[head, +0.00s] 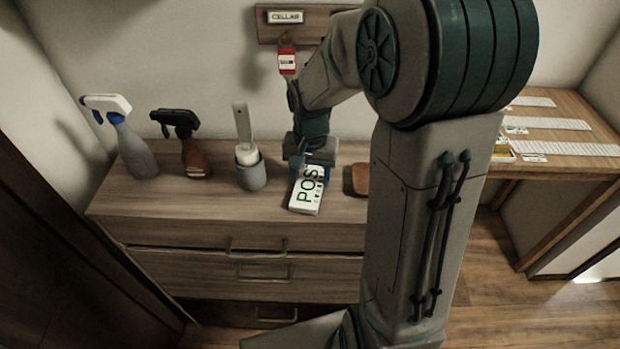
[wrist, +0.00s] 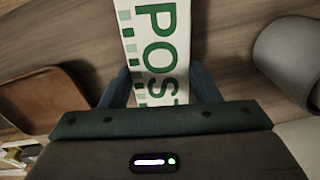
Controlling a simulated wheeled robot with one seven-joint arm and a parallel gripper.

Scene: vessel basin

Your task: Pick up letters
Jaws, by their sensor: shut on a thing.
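A white letter bundle (head: 306,193) with green "POST" print lies at the dresser top, near its front edge in the head view. In the wrist view the letters (wrist: 155,40) lie between the two blue fingers. My gripper (head: 308,170) points down and is shut on the letters at their near end in the wrist view. Whether they touch the wood or are slightly raised, I cannot tell. The finger ends are partly hidden by the gripper body.
On the dresser top (head: 200,215) stand a grey-blue spray bottle (head: 137,150), a brown spray bottle (head: 193,155) and a brush in a grey holder (head: 250,172). A brown tray (wrist: 45,95) lies beside the letters. A red tag (head: 287,60) hangs under a "CELLAR" sign (head: 285,17). A desk (head: 565,120) is at right.

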